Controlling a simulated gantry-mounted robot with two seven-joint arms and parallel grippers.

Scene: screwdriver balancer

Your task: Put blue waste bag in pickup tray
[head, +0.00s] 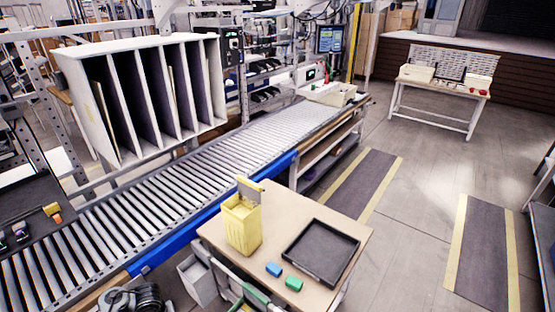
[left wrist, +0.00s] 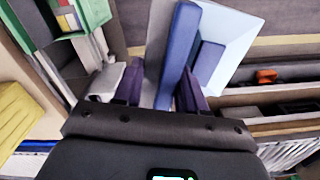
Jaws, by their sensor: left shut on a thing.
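In the left wrist view my left gripper (left wrist: 160,92) has its dark fingers on both sides of a blue, slab-like thing (left wrist: 180,45), which I take to be the blue waste bag. The fingers are shut on it; its lower end is partly hidden. A pale blue, box-like shape (left wrist: 226,42) lies beside it; I cannot tell if they are joined. In the head view an empty black tray (head: 320,253) lies flat on the wooden table (head: 218,228); it looks like the pickup tray. I cannot make out either gripper in the head view.
A yellow bin (head: 242,222) stands on the table, left of the tray. A small blue block (head: 274,269) and a green block (head: 293,284) lie in front of the tray. The roller conveyor (head: 170,172) runs behind the table. A grey bin (head: 197,280) stands below its left side.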

